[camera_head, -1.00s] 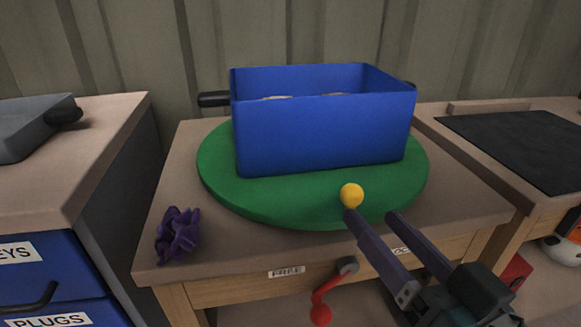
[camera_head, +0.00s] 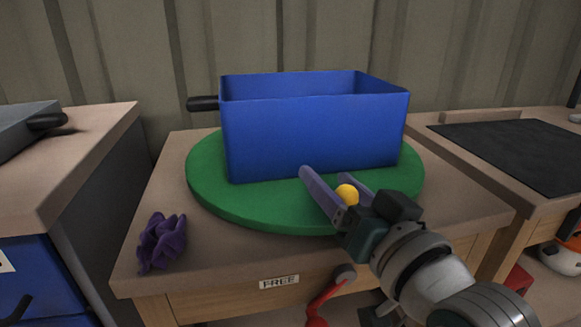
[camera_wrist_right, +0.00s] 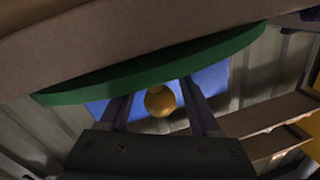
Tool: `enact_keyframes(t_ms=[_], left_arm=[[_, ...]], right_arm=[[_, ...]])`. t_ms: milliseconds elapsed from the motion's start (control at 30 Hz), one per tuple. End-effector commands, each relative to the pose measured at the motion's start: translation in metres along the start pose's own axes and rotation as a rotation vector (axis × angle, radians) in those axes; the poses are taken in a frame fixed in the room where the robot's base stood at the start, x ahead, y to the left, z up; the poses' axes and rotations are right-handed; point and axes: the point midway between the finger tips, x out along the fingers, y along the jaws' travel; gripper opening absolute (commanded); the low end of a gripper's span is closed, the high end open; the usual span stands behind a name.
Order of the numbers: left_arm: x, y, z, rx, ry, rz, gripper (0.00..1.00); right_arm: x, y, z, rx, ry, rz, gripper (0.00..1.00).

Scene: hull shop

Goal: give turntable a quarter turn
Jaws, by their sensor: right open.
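The green turntable (camera_head: 205,180) lies on the wooden table, and its rim also shows in the right wrist view (camera_wrist_right: 150,72). A blue bin (camera_head: 310,132) with a black handle stands on it. A yellow knob (camera_head: 347,193) is at the turntable's front right edge. My right gripper (camera_head: 328,178) is open, with one finger on each side of the knob; I cannot tell if they touch it. In the right wrist view the knob (camera_wrist_right: 160,100) shows between the two fingers. The knob's lower part is hidden by the gripper. My left gripper is not in view.
A purple crumpled cloth (camera_head: 162,242) lies at the table's (camera_head: 215,252) front left. A red crank (camera_head: 322,300) sticks out below the front edge, labelled FREE. Side benches stand left and right, the right one with a dark mat (camera_head: 515,152). A corrugated wall is behind.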

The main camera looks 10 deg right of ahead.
Motion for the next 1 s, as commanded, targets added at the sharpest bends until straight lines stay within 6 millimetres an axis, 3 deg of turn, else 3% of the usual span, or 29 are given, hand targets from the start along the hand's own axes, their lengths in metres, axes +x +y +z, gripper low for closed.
enact_keyframes(t_ms=[67,567,1000], left_arm=[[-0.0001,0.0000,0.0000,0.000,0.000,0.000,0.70],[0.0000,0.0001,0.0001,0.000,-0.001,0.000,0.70],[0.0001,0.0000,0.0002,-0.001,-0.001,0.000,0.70]], right_arm=[[-0.0002,0.0000,-0.0001,0.000,0.000,0.000,0.58],[-0.0004,0.0000,-0.0002,0.000,0.001,0.000,0.02],[-0.0004,-0.0002,-0.0004,0.000,0.002,-0.001,0.00]])
